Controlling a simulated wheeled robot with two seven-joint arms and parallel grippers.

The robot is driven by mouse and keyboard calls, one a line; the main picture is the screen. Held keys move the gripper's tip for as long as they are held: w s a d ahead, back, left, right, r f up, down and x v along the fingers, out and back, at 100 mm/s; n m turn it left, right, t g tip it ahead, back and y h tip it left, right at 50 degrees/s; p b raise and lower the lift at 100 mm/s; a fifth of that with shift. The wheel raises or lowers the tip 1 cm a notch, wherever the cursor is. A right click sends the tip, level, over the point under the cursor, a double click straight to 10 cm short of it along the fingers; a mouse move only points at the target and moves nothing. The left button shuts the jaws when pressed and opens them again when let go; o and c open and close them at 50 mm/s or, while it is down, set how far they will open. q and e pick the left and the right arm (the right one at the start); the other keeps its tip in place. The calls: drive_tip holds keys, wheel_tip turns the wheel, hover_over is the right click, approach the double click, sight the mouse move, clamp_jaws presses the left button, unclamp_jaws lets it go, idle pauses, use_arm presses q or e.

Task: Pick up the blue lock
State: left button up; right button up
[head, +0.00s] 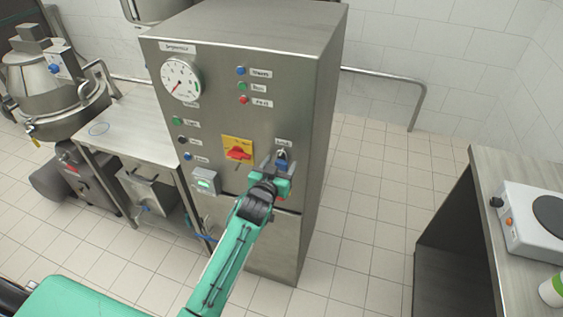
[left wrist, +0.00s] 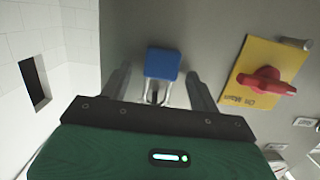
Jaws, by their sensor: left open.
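The blue lock (left wrist: 162,63) is a small blue padlock body with a metal shackle, at the front face of the steel cabinet. In the head view the blue lock (head: 282,166) shows partly, just past my gripper's fingers. My left gripper (head: 273,163) is open at the cabinet front. In the left wrist view my left gripper (left wrist: 157,82) has one finger on each side of the lock, with gaps between fingers and lock. My right gripper is not in view.
A yellow plate with a red rotary switch (head: 238,151) is left of the lock. The steel cabinet (head: 245,65) also bears a gauge (head: 181,79) and several buttons. A table with a hot plate (head: 530,222) stands at the right, with open floor between.

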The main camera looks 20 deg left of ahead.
use_arm(q)
drive_tip(key=shift+w, duration=0.2)
drive_tip(key=c, duration=1.1)
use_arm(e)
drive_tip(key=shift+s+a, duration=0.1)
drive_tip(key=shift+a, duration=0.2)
use_arm(q)
drive_tip(key=shift+r, duration=0.1)
